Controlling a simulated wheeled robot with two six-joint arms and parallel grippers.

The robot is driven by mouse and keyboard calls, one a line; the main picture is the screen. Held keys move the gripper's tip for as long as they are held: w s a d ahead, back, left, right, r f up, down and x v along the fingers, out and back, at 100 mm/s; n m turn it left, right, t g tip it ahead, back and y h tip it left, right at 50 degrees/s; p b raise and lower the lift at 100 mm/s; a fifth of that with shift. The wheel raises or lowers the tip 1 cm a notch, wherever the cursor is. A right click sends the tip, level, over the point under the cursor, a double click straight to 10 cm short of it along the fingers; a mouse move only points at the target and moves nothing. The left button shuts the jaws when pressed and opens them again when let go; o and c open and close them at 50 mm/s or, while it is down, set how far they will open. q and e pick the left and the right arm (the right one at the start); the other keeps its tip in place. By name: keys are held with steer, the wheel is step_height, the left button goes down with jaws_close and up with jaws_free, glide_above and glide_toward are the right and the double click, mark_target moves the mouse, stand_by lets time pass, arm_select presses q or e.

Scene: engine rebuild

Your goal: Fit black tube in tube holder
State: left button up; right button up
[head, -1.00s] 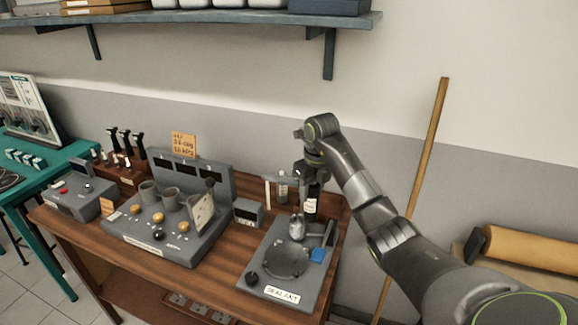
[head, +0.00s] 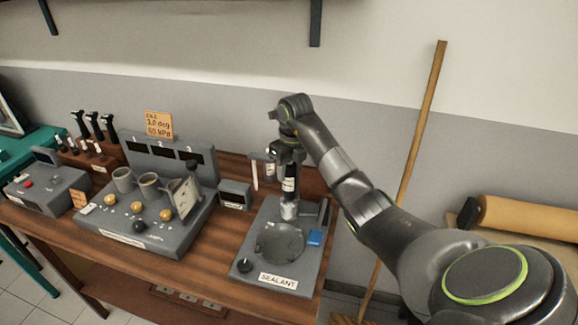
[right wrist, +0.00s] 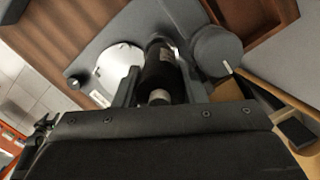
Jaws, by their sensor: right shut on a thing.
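The black tube (head: 290,182) with a white label is upright in my right gripper (head: 289,166), which is shut on it. In the right wrist view the tube (right wrist: 159,68) stands between the two fingers, with a pale end towards the camera. The tube holder seems to be the small silver cup (head: 289,210) on the grey sealant station (head: 262,262). The tube's lower end is right above or at this cup in the head view; I cannot tell if it is inside. My left gripper is not in view.
A small grey box (head: 235,195) and a console with cups (head: 150,225) stand to the left. A broom handle (head: 420,130) leans behind my right arm.

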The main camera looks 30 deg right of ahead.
mark_target(290, 181)
steer(key=shift+s+r, duration=0.1)
steer(key=shift+s, duration=0.05)
arm_select(q)
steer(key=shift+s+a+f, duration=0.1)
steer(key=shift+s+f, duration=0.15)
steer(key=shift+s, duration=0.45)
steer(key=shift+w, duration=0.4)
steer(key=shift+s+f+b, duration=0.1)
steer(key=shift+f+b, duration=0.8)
steer(key=shift+b, duration=0.2)
arm_select(e)
steer(key=shift+f, duration=1.1)
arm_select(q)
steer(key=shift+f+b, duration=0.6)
arm_select(e)
steer(key=shift+f, duration=0.8)
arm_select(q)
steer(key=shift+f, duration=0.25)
arm_select(e)
steer(key=shift+f, duration=0.25)
steer(key=o, duration=1.2)
